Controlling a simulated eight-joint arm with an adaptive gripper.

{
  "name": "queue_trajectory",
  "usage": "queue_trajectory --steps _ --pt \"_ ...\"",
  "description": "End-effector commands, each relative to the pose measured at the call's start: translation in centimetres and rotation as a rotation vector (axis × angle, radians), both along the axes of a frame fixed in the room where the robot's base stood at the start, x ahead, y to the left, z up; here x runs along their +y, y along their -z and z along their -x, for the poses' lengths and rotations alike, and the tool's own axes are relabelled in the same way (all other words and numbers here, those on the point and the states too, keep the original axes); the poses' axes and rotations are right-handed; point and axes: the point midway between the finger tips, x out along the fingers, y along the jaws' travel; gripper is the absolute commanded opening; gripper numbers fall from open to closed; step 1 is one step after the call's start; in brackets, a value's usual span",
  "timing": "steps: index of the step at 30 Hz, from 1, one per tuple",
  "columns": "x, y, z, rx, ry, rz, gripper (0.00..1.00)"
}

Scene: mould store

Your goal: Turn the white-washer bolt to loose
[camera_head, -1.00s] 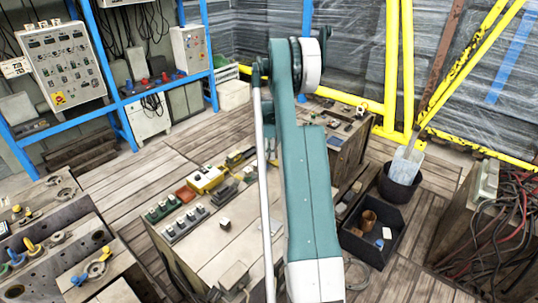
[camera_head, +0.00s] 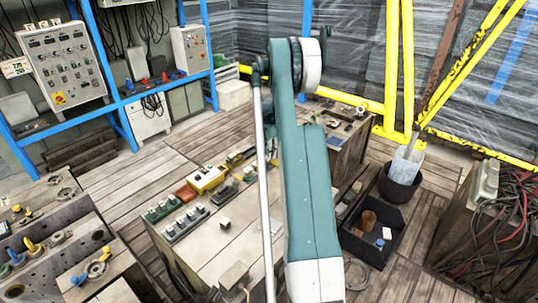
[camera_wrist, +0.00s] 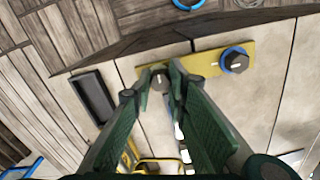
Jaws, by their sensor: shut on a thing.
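In the wrist view, a yellow plate (camera_wrist: 207,66) lies on the pale worktop. My gripper (camera_wrist: 160,74), with long green fingers, is shut on a dark bolt head (camera_wrist: 160,82) at the plate's left end. A light pointer mark shows on that head. The fingers hide most of its rim, so I cannot make out its washer colour. A second dark bolt (camera_wrist: 234,62) with a blue washer stands at the plate's right end, apart from the fingers. In the head view, my arm hides the gripper and the held bolt.
A black tray (camera_wrist: 93,97) lies left of the gripper in the wrist view. The head view shows switch blocks (camera_head: 185,222) and a yellow box (camera_head: 205,178) on the bench. A black bin (camera_head: 352,246) stands to its right.

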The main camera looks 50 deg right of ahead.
Motion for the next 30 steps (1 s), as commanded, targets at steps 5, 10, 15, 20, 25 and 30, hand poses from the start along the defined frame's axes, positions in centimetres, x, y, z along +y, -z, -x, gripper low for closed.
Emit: queue_trajectory --steps 5,10,15,20,25,30 --pt "0.2 0.2 0.1 0.002 0.0 -0.003 0.04" --pt "0.2 0.2 0.2 0.003 0.001 -0.003 0.24" --pt "0.1 0.1 0.1 0.002 0.001 -0.001 0.31" --pt "0.0 0.1 0.1 0.001 0.002 -0.001 0.31" --pt "0.0 -0.3 0.0 0.001 0.002 0.0 0.31" --pt "0.0 -1.5 0.1 0.001 0.002 0.0 0.31"
